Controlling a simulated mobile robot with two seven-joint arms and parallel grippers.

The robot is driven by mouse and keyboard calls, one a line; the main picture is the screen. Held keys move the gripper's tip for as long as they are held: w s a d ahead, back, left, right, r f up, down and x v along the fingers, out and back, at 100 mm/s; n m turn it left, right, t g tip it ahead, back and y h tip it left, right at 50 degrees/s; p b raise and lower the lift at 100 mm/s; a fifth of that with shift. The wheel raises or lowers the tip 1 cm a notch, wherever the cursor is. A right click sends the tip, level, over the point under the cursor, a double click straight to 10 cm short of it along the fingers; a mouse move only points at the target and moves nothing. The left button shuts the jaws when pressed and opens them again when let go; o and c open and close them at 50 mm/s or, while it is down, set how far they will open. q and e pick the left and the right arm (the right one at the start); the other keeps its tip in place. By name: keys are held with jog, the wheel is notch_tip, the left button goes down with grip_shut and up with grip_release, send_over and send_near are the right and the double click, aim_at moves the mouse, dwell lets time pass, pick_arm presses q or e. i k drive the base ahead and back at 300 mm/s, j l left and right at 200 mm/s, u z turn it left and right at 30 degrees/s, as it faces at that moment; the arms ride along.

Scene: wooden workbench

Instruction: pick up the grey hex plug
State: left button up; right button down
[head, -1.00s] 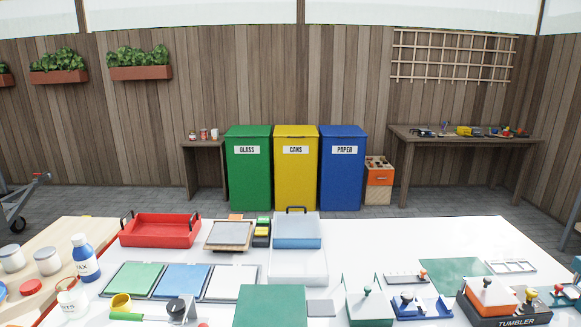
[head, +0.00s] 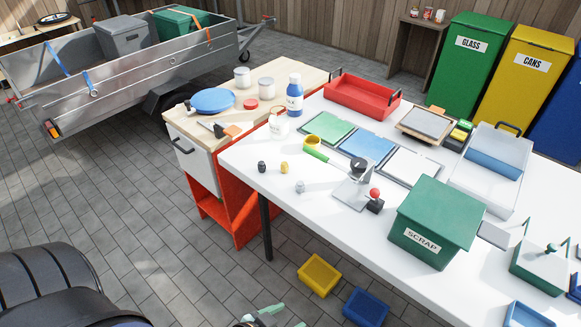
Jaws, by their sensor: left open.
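The grey hex plug (head: 300,187) is a small light-grey piece on the white table near its left front edge. A dark plug (head: 262,167) and a brass-coloured plug (head: 284,168) stand to its left and a little farther back. My left gripper (head: 273,315) shows only partly at the bottom edge of the head view, well below and in front of the table, apart from the plug. It is open, with nothing visible in it. My right gripper is not in view.
A green SCRAP box (head: 436,222), a red-knobbed piece (head: 375,201) and a metal stand (head: 354,188) are right of the plug. A yellow tape roll (head: 312,141) lies behind it. Yellow (head: 319,275) and blue (head: 365,307) bins sit low in front of the table.

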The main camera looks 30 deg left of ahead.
aim_at(300, 186)
jog(key=u, duration=0.95)
